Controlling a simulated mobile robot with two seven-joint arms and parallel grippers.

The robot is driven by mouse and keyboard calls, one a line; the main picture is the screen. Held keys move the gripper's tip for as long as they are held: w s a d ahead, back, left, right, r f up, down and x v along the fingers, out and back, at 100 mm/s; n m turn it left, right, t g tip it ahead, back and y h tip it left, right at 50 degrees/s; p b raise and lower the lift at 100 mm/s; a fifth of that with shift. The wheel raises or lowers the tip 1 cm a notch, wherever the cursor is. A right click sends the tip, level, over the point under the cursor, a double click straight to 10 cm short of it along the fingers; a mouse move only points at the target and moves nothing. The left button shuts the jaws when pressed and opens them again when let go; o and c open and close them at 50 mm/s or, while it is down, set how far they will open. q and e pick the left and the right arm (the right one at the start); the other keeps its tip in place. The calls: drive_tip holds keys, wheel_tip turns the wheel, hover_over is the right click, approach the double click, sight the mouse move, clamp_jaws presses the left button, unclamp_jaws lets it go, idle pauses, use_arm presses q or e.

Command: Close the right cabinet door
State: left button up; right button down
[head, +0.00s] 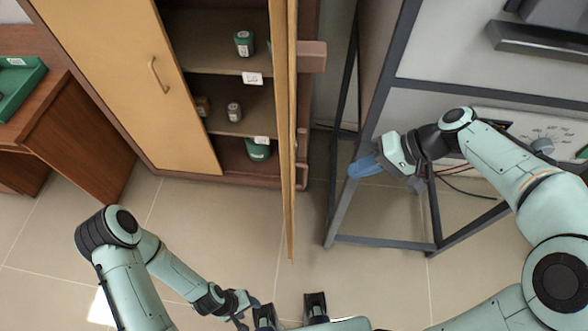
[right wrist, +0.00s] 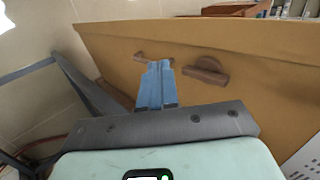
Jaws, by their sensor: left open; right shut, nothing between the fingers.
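The right cabinet door (head: 287,130) stands wide open and shows nearly edge-on in the head view. In the right wrist view its broad tan face (right wrist: 255,95) fills much of the picture. My right gripper (head: 365,166) is to the right of the door in the head view, apart from it. Its blue fingers (right wrist: 156,85) are shut and empty, pointing toward the door face in the wrist view. My left gripper (head: 290,312) is open and empty at the bottom of the head view, below the door's near end.
The left cabinet door (head: 130,80) is shut. A dark metal frame (head: 385,241) stands right of the door, close to my right gripper. Brown brackets (right wrist: 207,70) stick out from the door face. The floor (head: 235,225) before the cabinet is clear.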

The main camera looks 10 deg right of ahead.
drive_tip(key=w+a+f, duration=0.2)
drive_tip(key=a+f, duration=0.3)
drive_tip(key=a, duration=0.6)
drive_tip(key=shift+f, duration=0.2)
drive_tip(key=shift+a, duration=0.15)
